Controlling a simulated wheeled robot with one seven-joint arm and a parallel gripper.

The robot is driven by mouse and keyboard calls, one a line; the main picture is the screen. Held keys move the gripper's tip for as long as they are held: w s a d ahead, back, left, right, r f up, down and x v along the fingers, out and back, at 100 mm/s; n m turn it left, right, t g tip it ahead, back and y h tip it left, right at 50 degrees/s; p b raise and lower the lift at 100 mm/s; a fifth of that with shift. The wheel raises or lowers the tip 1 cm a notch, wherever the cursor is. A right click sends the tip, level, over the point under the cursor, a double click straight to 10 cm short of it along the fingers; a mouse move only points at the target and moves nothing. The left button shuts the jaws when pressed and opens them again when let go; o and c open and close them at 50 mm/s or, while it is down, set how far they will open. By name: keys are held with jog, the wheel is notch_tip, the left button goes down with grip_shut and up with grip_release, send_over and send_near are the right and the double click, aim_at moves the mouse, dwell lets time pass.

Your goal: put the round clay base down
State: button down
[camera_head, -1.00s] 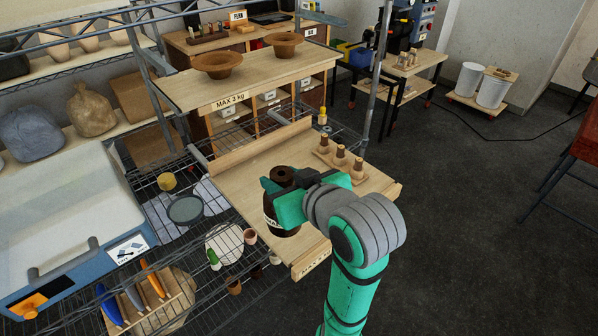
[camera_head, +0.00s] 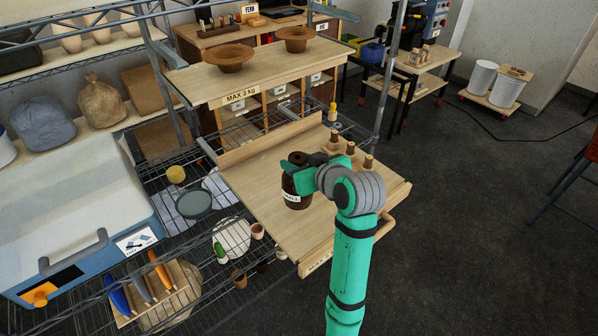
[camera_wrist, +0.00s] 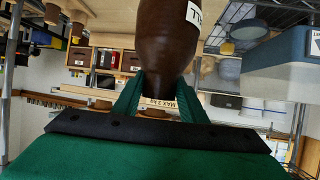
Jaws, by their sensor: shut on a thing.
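The round clay base (camera_head: 297,190) is a dark brown, rounded vessel with a narrow neck, a hole in its top and a white label. My gripper (camera_head: 300,176) is shut on its neck in the head view. The base is upright over the left part of the lower wooden board (camera_head: 258,185); I cannot tell whether its underside touches the board. In the wrist view, which is upside down, the base (camera_wrist: 168,40) sits between the green fingers (camera_wrist: 158,95), and the label is partly cut off by the frame edge.
Several small wooden pegs with brown tops (camera_head: 350,155) stand on the board's right side. Above and behind is a shelf (camera_head: 240,82) marked MAX 3 kg with two clay bowls. A blue-and-white case (camera_head: 80,230) lies left. The board is clear in front of and behind the base.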

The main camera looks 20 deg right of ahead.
jog(key=shift+w+d+f, duration=0.35)
jog(key=shift+w+f, duration=0.25)
jog(key=shift+f, duration=1.65)
jog(key=c, duration=1.1)
grip_release()
jog(key=shift+f, duration=0.15)
jog(key=v, duration=1.2)
jog(key=shift+a, duration=0.1)
